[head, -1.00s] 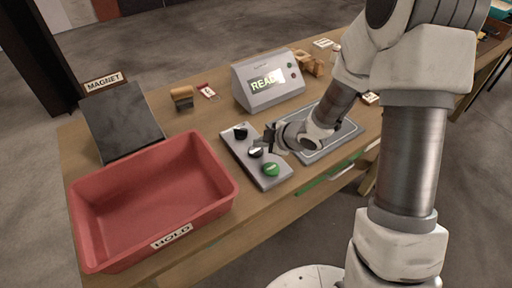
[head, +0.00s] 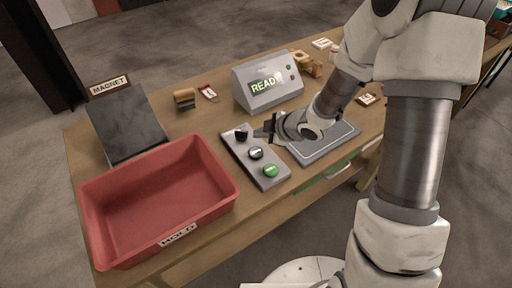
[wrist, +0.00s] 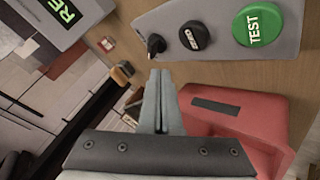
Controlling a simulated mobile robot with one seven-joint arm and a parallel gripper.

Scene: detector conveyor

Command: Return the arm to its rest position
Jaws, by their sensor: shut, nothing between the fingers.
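My gripper (head: 266,131) is shut and empty. In the head view it hangs just above the control panel (head: 236,158), close to the black knob (head: 241,134) at the panel's far end. In the wrist view the two fingers of my gripper (wrist: 159,76) lie together with nothing between them, and their tips point toward the black knob (wrist: 156,44). The panel also bears a black button (head: 256,153) and a green button (head: 271,171), which reads TEST in the wrist view (wrist: 257,25). My forearm reaches over the grey tray (head: 335,146).
A detector unit (head: 268,84) showing READY stands behind the panel. A red HOLD bin (head: 160,240) fills the table's left front. A dark slab (head: 125,125) by the MAGNET sign (head: 110,86) stands behind it. A brush-like block (head: 185,98) lies at the back.

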